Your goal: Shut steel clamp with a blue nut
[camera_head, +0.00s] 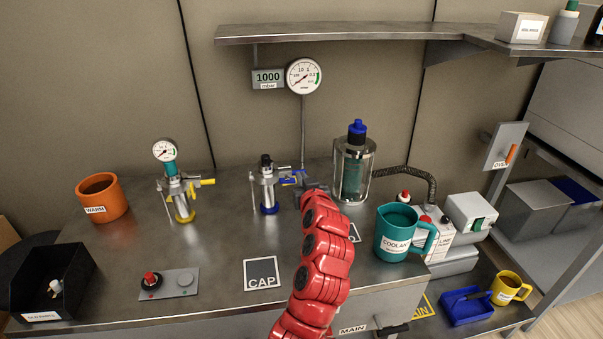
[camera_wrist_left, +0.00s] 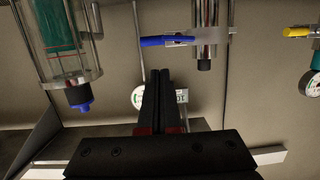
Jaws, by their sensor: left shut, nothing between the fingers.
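A steel fitting (camera_head: 266,188) with a black top, blue base ring and blue side piece (camera_head: 290,180) stands mid-bench. In the left wrist view, which is upside down, its steel cylinder (camera_wrist_left: 205,28) and long blue piece (camera_wrist_left: 166,41) show at the top. I cannot tell which blue part is the nut or how far the clamp is closed. My left gripper (camera_head: 306,184) is just right of the blue piece. In the wrist view its dark fingers (camera_wrist_left: 160,75) are together and empty, with the tips close to the blue piece. My right gripper is not in view.
A similar fitting with yellow parts (camera_head: 178,195) stands left. A glass vessel with a blue cap (camera_head: 354,165) is right of my gripper, with a teal coolant mug (camera_head: 398,233) in front. A gauge (camera_head: 304,76) hangs above. Bench around the CAP label (camera_head: 262,274) is clear.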

